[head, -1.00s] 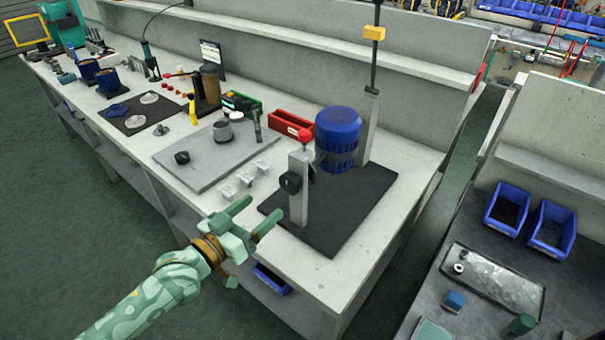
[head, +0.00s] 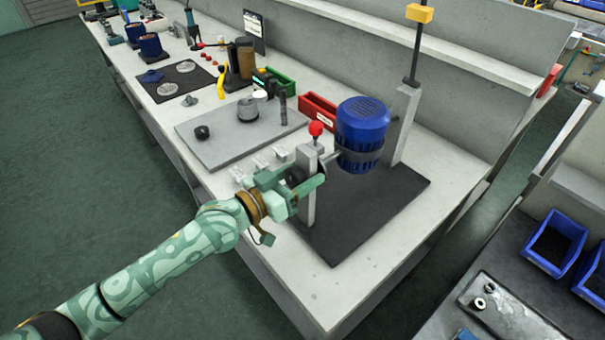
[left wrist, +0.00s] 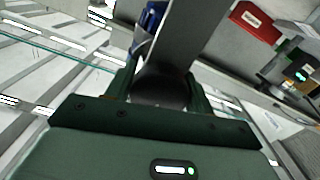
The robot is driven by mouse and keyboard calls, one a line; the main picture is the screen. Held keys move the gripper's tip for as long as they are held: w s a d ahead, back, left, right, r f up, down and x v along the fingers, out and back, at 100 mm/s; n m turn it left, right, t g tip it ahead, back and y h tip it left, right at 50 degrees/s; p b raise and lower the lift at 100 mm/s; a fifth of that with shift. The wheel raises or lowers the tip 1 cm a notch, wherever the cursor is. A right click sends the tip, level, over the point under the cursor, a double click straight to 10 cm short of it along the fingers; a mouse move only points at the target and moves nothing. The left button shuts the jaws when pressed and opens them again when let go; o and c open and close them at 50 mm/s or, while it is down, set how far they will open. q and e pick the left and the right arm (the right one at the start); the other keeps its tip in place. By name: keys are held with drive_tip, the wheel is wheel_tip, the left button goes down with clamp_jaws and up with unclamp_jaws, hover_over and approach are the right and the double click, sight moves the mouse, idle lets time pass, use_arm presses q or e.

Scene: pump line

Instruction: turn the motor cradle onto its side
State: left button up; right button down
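The motor cradle is a dark band (head: 358,160) around an upright blue motor (head: 362,121), carried between a near grey post (head: 307,206) and a taller far post (head: 404,128). A dark round knob (head: 296,176) sits on the near post's outer side, partly hidden by my left gripper (head: 312,172). In the left wrist view the knob (left wrist: 160,90) lies between the two fingers, with the grey post (left wrist: 182,40) and a bit of the blue motor (left wrist: 150,20) beyond. The fingers stand apart around the knob; firm contact is not clear. My right gripper is out of view.
A red ball-topped part (head: 316,129) tops the near post. The stand rests on a black mat (head: 345,235). A red bin (head: 318,112), a green bin (head: 280,82) and a grey plate (head: 215,150) with parts lie to the left. The bench front corner is clear.

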use_arm(q)
drive_tip(key=c, duration=0.8)
drive_tip(key=shift+m+p, duration=0.35)
drive_tip(key=shift+m, duration=0.75)
drive_tip(key=shift+c, duration=0.2)
drive_tip(key=shift+m, duration=0.3)
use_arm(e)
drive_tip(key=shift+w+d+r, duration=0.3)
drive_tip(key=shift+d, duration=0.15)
use_arm(q)
drive_tip(key=o, duration=1.4)
drive_tip(key=p+v, duration=0.2)
drive_tip(key=v, duration=1.4)
drive_tip(key=shift+s+a, duration=0.1)
drive_tip(key=shift+a, duration=0.05)
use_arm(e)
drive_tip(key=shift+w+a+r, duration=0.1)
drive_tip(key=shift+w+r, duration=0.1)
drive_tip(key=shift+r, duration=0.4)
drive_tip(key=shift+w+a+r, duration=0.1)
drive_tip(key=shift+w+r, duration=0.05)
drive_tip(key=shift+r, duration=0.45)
use_arm(q)
drive_tip(key=shift+c, duration=0.4)
